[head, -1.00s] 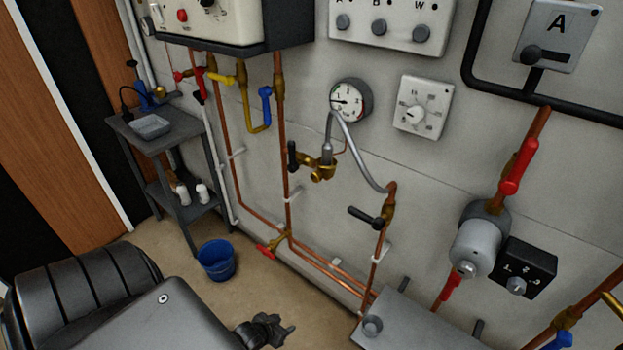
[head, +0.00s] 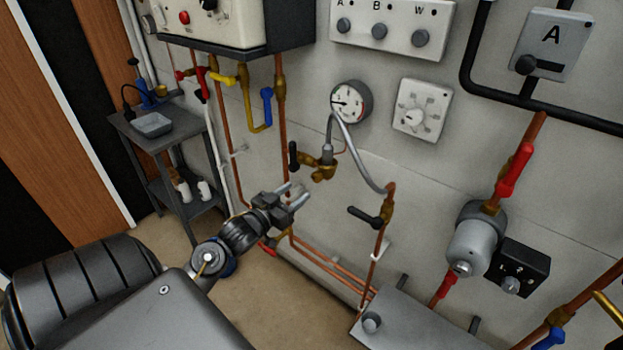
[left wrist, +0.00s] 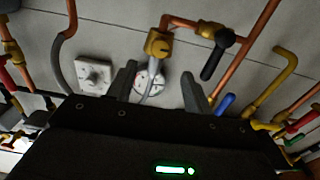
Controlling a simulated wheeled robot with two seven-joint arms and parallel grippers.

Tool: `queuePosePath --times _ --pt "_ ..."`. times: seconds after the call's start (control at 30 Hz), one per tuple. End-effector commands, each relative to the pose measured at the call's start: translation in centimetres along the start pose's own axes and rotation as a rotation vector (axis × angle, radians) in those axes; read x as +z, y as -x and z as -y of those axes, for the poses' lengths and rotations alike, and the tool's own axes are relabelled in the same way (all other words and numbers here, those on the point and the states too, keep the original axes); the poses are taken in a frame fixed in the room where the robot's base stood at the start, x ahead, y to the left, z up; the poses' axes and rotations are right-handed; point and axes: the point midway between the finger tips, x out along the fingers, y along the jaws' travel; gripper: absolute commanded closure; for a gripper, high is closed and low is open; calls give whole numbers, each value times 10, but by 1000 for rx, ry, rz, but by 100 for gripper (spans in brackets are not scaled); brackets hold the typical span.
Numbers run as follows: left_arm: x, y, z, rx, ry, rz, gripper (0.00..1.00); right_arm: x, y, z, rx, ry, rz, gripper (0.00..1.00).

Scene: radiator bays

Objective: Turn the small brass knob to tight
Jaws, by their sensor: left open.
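The small brass knob (head: 322,172) sits on the brass valve body below the gauge, where the grey braided hose comes down. It also shows in the left wrist view (left wrist: 158,44), beyond the fingertips. A black lever handle (head: 293,155) is on the same pipework, just left of it. My left gripper (head: 297,195) is open and empty, below and slightly left of the knob, apart from it. Its two fingers also show in the left wrist view (left wrist: 158,84). The knob's marks are too small to read. My right gripper is out of view.
A round gauge (head: 350,102) and a white dial plate (head: 420,110) are on the wall above. The braided hose (head: 355,150) arcs to a second valve with a black lever (head: 364,216) at right. Copper pipes run close behind my gripper. A grey trolley (head: 165,150) stands at left.

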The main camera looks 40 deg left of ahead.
Motion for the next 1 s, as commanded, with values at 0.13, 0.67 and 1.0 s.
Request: queuePosePath --times 0.13,0.67,1.0 --pt "-4 -31 0 -1 1 -2 49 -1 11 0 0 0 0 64" --pt "0 -80 0 -1 -1 0 49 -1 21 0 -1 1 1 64" --pt "0 -79 0 -1 -1 1 70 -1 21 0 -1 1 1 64"
